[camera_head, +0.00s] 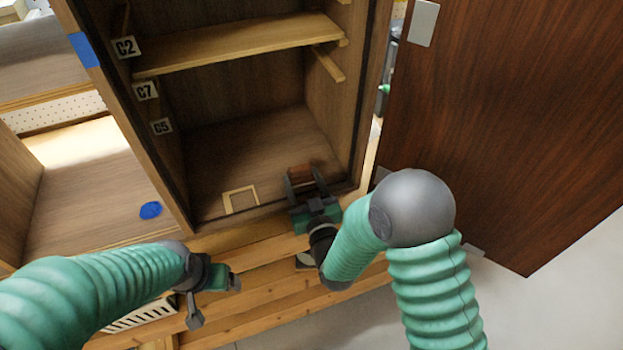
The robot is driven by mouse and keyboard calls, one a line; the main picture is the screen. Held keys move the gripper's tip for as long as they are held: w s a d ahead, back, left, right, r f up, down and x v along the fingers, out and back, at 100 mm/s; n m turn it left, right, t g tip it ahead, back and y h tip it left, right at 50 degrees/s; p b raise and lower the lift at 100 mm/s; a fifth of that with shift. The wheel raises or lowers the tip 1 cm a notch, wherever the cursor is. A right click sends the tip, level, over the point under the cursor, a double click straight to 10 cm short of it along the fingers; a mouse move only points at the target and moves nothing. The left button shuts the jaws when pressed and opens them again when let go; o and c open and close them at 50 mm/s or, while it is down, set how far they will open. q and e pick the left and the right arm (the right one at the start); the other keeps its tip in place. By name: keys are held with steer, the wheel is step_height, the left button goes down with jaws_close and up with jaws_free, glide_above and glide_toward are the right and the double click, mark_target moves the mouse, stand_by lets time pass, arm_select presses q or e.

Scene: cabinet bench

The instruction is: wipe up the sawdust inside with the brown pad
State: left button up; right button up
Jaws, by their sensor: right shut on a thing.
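The brown pad (301,173) is a small reddish-brown block near the front right of the cabinet's inside floor (215,160). My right gripper (303,180) is shut on it, with one finger on each side, and reaches in over the cabinet's front edge. I cannot make out the sawdust clearly on the dark floor. My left gripper (216,302) is outside, in front of the cabinet and over the wooden slats. Its fingers are apart and nothing shows between them.
A small pale wooden frame (240,199) is at the front of the cabinet floor, left of the pad. A shelf (240,45) spans the cabinet above. The dark brown door (510,120) stands open at right. A blue patch (150,210) lies on the neighbouring surface at left.

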steer(key=shift+s+f, duration=0.1)
step_height(320, 180, up, 6)
steer(key=p, duration=0.4)
steer(key=shift+p, duration=0.3)
step_height(320, 180, up, 3)
steer(key=shift+r+p, duration=0.15)
steer(key=shift+p, duration=0.9)
